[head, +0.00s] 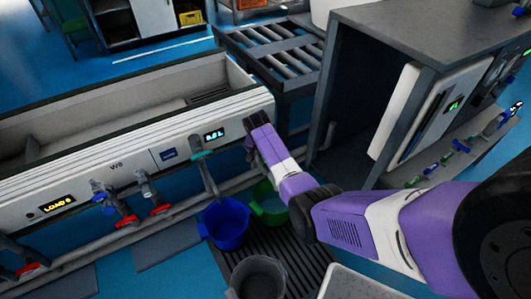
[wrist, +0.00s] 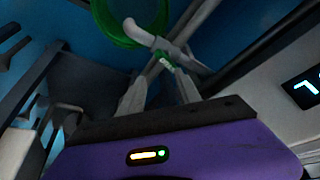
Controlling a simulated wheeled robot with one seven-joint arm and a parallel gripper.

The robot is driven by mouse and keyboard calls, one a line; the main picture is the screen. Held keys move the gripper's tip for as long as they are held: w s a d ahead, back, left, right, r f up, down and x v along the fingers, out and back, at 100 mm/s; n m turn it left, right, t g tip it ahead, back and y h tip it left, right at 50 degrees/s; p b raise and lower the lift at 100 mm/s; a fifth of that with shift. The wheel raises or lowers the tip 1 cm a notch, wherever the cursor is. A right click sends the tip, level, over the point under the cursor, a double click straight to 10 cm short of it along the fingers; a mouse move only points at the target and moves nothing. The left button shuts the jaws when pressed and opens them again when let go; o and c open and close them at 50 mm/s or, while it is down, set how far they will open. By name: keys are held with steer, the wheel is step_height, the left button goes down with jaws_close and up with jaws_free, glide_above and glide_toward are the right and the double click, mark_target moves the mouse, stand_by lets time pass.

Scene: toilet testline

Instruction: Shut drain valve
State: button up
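The grey trough (head: 70,188) has several valves along its front panel. A valve with a teal handle (head: 200,155) has a grey spout pointing down towards a blue bucket (head: 226,226). A green bucket (head: 270,205) stands to its right, and its green rim shows in the wrist view (wrist: 110,28). I cannot tell which valve is the drain valve. My gripper (wrist: 166,72) has its two grey fingers apart. A pale bent pipe with a small green part (wrist: 164,60) shows at the fingertips; I cannot tell whether they touch it. My arm mostly hides the gripper in the head view.
A dark grey bucket (head: 258,277) stands on the floor grate (head: 295,258). A roller conveyor (head: 277,55) is behind. A dark cabinet (head: 345,120) with a white display panel stands close on the right.

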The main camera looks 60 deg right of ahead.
steer(key=p+v, duration=0.1)
steer(key=v, duration=0.5)
steer(key=shift+p, duration=0.4)
steer(key=shift+f, duration=0.1)
